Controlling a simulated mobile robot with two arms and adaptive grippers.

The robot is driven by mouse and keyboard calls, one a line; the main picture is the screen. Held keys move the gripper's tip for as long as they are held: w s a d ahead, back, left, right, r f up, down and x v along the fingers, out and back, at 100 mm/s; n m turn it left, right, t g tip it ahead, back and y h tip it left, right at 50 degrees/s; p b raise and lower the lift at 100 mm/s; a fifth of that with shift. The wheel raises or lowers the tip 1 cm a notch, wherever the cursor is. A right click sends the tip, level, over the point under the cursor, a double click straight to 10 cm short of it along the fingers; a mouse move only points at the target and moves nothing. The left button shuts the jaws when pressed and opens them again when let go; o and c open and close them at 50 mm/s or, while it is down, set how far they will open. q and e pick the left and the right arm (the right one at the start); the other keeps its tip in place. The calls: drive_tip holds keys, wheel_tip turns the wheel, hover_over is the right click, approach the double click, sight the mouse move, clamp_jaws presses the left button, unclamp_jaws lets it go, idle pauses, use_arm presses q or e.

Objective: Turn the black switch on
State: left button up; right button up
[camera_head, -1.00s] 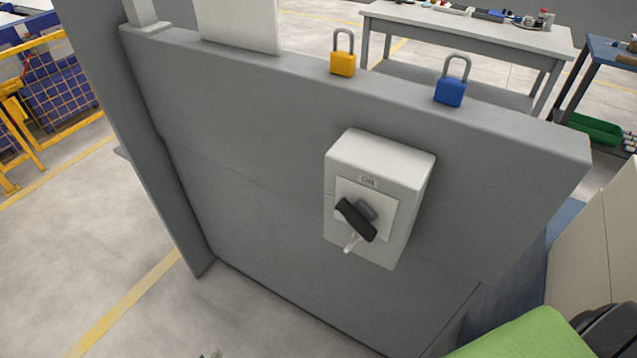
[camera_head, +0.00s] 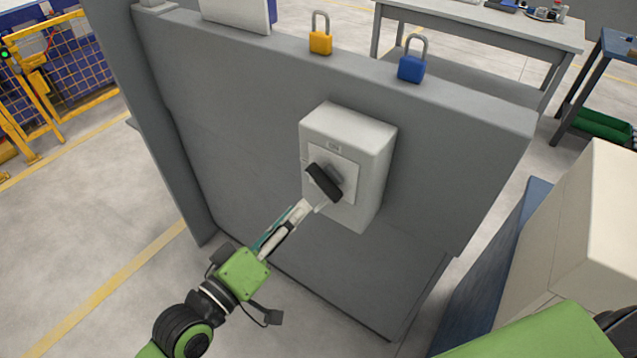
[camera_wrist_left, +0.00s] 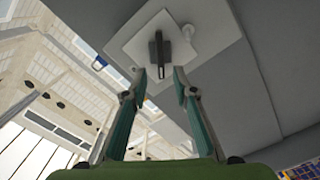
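The black switch (camera_head: 323,182) is a bar handle on the front of a white box (camera_head: 363,140) fixed to a grey panel. It sits tilted, running from upper left to lower right, under a small label. My left gripper (camera_head: 312,207) comes up from below with its tips close to the switch. In the left wrist view the black switch (camera_wrist_left: 157,48) shows ahead, between the lines of the two parted fingers of my left gripper (camera_wrist_left: 160,76). The fingers are open with nothing clearly held; I cannot tell whether they touch the switch. My right gripper is out of view.
A yellow padlock (camera_head: 320,36) and a blue padlock (camera_head: 412,62) stand on the top edge of the grey panel (camera_head: 220,110). A table (camera_head: 490,15) is behind. A beige cabinet (camera_head: 590,210) stands at the right.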

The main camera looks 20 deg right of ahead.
sight(320, 187)
use_arm(q)
drive_tip(key=p+x, duration=0.1)
drive_tip(key=x, duration=0.7)
drive_tip(key=shift+w+d, duration=0.25)
clamp_jaws()
